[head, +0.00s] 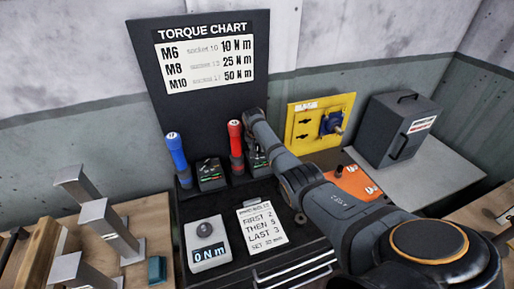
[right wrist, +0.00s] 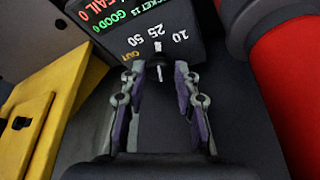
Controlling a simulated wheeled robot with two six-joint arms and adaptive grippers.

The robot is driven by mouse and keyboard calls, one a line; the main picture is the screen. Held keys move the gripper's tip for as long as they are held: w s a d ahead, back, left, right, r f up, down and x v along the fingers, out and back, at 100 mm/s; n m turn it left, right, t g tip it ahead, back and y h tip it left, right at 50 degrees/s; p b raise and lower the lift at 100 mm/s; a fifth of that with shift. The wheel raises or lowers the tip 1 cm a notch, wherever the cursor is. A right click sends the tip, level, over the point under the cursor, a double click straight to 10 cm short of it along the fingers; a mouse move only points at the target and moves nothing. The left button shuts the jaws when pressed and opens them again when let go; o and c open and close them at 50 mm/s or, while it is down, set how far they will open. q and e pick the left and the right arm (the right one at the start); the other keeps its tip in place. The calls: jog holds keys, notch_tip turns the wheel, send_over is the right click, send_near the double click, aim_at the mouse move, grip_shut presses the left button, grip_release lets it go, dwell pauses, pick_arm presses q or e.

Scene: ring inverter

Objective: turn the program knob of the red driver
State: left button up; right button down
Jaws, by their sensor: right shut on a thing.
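The red driver (head: 236,138) stands upright in front of the torque chart, and its red body (right wrist: 292,85) fills the right side of the right wrist view. Its dark control box (head: 257,160) is partly hidden behind my right arm in the head view. The box face (right wrist: 150,25) shows the marks OUT, 50, 25 and 10, upside down. The small dark program knob (right wrist: 159,63) sits between my right fingertips (right wrist: 160,78), which are shut on it. A white line on it seems to point toward 25. My left gripper is in neither view.
The blue driver (head: 177,158) and its box (head: 210,174) stand left of the red one. A yellow panel (head: 318,122) is to the right, also close in the wrist view (right wrist: 45,115). A torque meter (head: 207,244) and a note card (head: 262,228) lie in front.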

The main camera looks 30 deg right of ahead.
jog(key=c, duration=1)
grip_release()
jog(key=v, duration=1.2)
jog(key=shift+w, duration=0.1)
jog(key=shift+f, duration=0.1)
